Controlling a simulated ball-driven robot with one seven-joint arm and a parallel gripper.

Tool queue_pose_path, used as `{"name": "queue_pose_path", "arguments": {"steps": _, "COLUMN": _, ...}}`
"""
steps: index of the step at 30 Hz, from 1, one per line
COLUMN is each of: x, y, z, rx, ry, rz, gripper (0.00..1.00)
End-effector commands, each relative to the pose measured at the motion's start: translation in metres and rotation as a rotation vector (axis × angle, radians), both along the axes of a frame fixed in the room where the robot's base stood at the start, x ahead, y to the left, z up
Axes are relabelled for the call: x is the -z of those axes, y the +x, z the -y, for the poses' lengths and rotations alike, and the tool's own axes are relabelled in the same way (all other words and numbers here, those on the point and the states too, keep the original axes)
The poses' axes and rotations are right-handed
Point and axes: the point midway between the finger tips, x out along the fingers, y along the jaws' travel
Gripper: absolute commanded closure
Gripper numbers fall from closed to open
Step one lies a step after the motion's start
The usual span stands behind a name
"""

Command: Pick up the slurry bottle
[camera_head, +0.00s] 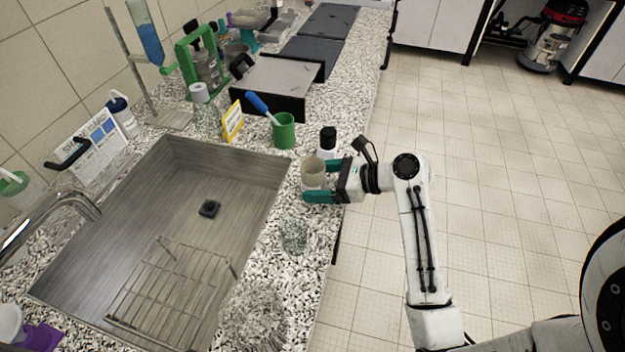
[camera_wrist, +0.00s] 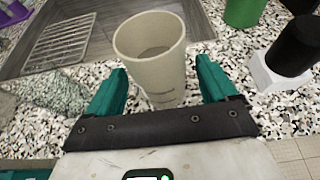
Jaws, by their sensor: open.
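A beige, open-topped cup-like container (camera_head: 313,172) stands upright on the speckled counter right of the sink; it also shows in the wrist view (camera_wrist: 152,50). My gripper (camera_head: 320,182) is open, its teal fingers on either side of this container's lower part. In the wrist view the fingers (camera_wrist: 161,80) show gaps to its sides. A white item with a black cylindrical top (camera_head: 328,141) stands just beyond my gripper; in the wrist view it is at the upper right (camera_wrist: 293,48). No readable label shows which of these is the slurry bottle.
A green cup (camera_head: 284,131) with a blue-handled tool stands behind. A clear glass vessel (camera_head: 294,236) is on the near side. The steel sink (camera_head: 190,215) with a wire rack (camera_head: 172,290) lies left. The counter's edge and open floor are right.

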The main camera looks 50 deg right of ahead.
Motion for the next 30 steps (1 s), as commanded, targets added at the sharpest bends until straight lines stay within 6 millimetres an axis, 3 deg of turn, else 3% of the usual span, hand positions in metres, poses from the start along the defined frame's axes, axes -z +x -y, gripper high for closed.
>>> {"name": "queue_pose_path", "arguments": {"steps": 5, "x": 0.007, "y": 0.016, "z": -0.006, "rx": 0.0, "ry": 0.001, "rz": 0.0, "gripper": 0.14}}
{"name": "queue_pose_path", "arguments": {"steps": 13, "x": 0.008, "y": 0.017, "z": -0.007, "rx": 0.0, "ry": 0.0, "rz": -0.001, "gripper": 0.15}}
{"name": "queue_pose_path", "arguments": {"steps": 30, "x": 0.008, "y": 0.017, "z": -0.006, "rx": 0.001, "ry": 0.0, "rz": 0.0, "gripper": 0.7}}
